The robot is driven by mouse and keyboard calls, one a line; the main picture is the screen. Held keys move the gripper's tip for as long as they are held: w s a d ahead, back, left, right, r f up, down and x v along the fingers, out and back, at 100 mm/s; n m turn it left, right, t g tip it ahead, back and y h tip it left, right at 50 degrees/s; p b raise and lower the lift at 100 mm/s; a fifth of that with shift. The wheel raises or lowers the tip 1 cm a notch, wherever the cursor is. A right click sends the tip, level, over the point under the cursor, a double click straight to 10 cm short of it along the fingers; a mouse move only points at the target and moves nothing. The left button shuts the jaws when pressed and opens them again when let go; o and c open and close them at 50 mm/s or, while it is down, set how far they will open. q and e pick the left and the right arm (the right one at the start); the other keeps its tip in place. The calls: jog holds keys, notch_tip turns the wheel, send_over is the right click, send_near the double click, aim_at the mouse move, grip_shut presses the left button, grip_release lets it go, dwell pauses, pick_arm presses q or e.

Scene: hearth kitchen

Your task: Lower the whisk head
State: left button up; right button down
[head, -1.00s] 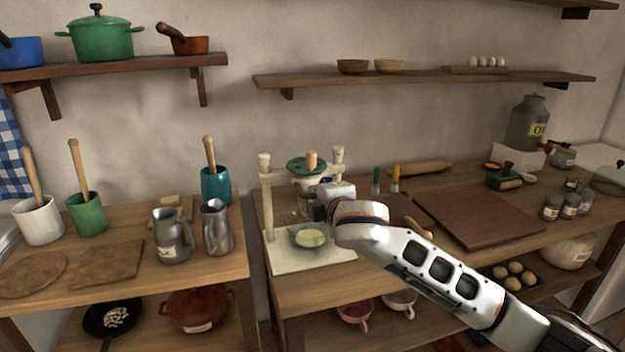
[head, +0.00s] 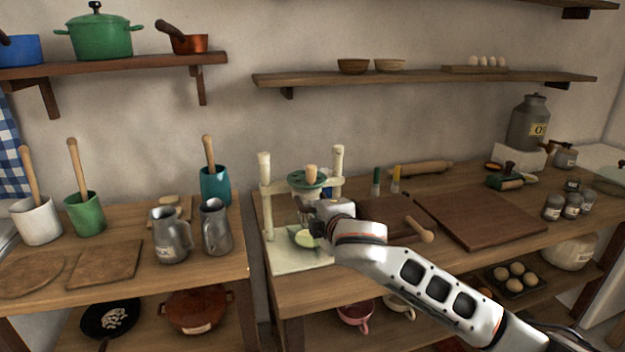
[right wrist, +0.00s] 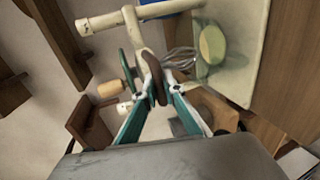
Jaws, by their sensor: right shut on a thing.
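The whisk stand has two cream posts and a cream base plate (head: 290,262). Its whisk head, a crossbar with a green disc (head: 304,180) and wooden knob (head: 311,173), sits on the posts below their tops. My right gripper (right wrist: 160,90) is shut on a brown grip (right wrist: 157,80) beside the green disc. In the head view my right gripper (head: 318,214) is in front of the stand and hides part of it. The wire whisk (right wrist: 180,58) shows in the right wrist view close to a pale green round thing (right wrist: 212,44) on the base. My left gripper is out of view.
Metal jugs (head: 171,238) and a teal crock (head: 215,186) stand on the left table. A cutting board (head: 478,218) lies right of the stand, with a rolling pin (head: 420,168) behind. A shelf (head: 420,79) runs above.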

jog(key=shift+f+b, duration=0.45)
jog(key=shift+f, duration=1.45)
jog(key=c, duration=2)
grip_release()
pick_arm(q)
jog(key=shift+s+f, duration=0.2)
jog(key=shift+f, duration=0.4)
pick_arm(e)
jog(key=shift+r, duration=0.1)
pick_arm(q)
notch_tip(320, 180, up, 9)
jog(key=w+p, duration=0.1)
jog(key=p, duration=0.6)
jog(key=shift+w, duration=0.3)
pick_arm(e)
jog(key=v, duration=0.7)
